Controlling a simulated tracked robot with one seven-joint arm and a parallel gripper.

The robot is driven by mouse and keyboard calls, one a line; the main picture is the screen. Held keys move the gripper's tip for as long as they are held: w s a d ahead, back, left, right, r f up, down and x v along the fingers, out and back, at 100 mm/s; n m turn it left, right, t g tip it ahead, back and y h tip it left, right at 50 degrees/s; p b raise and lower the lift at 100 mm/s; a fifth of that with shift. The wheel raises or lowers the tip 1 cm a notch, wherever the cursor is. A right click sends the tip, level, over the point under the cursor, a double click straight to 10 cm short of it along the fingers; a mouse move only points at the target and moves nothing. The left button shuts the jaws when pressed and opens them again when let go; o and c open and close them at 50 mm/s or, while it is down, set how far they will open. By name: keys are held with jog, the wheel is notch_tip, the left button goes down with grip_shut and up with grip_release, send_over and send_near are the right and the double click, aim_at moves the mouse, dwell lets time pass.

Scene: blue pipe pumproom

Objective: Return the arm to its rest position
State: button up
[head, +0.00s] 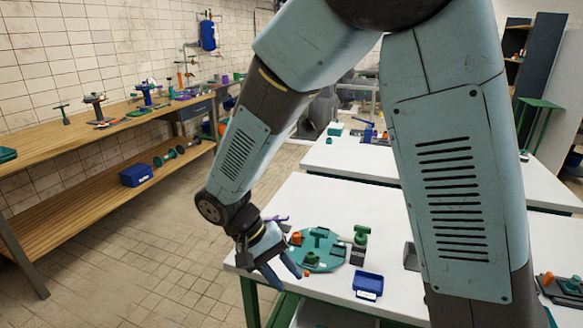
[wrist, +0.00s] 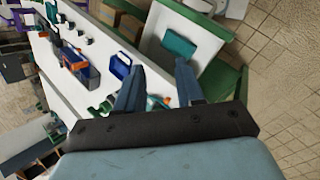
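My arm reaches down from the top of the head view, with its elbow high. My gripper (head: 283,279) hangs at the near left corner of the white table (head: 325,196), left of a round teal plate (head: 326,264). Its two blue fingers are spread apart with nothing between them. In the wrist view my gripper (wrist: 160,66) also shows open fingers. My upper arm hides part of the white tables.
A blue bin (head: 368,284) and a green-topped fitting (head: 360,243) stand near the plate. A second white table (head: 350,158) lies behind. A wooden workbench (head: 60,142) with tools runs along the left wall. The tiled floor (head: 150,245) between is clear.

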jog(key=s+d+r+m+t+y, duration=0.2)
jog(key=d+r+t+y, duration=0.4)
jog(key=d+r, duration=1.6)
jog(key=s+d+t, duration=0.1)
jog(key=d, duration=0.2)
jog(key=shift+s+m+t+y, duration=0.2)
jog(key=shift+m+t+y, duration=0.1)
jog(key=shift+y, duration=0.1)
